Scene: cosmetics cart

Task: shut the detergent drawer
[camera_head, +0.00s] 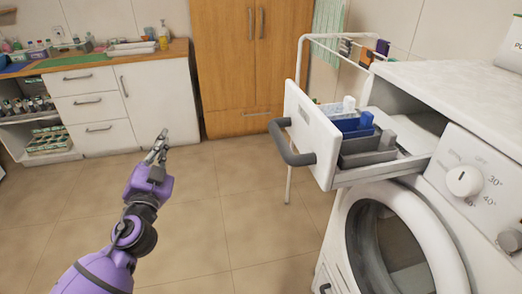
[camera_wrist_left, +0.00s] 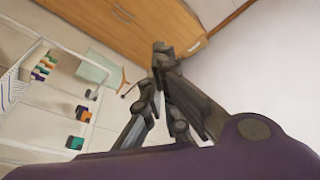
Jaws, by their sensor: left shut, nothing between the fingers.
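The detergent drawer (camera_head: 313,139) is pulled well out from the top left of the washing machine (camera_head: 458,118). It has a white front with a dark grey bar handle (camera_head: 290,148) facing left. Blue, grey and white compartments show inside it. My left gripper (camera_head: 161,136) is raised over the floor, well to the left of the drawer and apart from it. Its fingers are shut and empty; they also show in the left wrist view (camera_wrist_left: 163,50). The drawer is not recognisable in the left wrist view. My right gripper is not in view.
The washer's round door (camera_head: 390,240) is below the drawer. A white rack (camera_head: 303,60) with small coloured items stands behind it. A wooden cabinet (camera_head: 235,70) and white drawers (camera_head: 95,105) line the back. The tiled floor between is clear.

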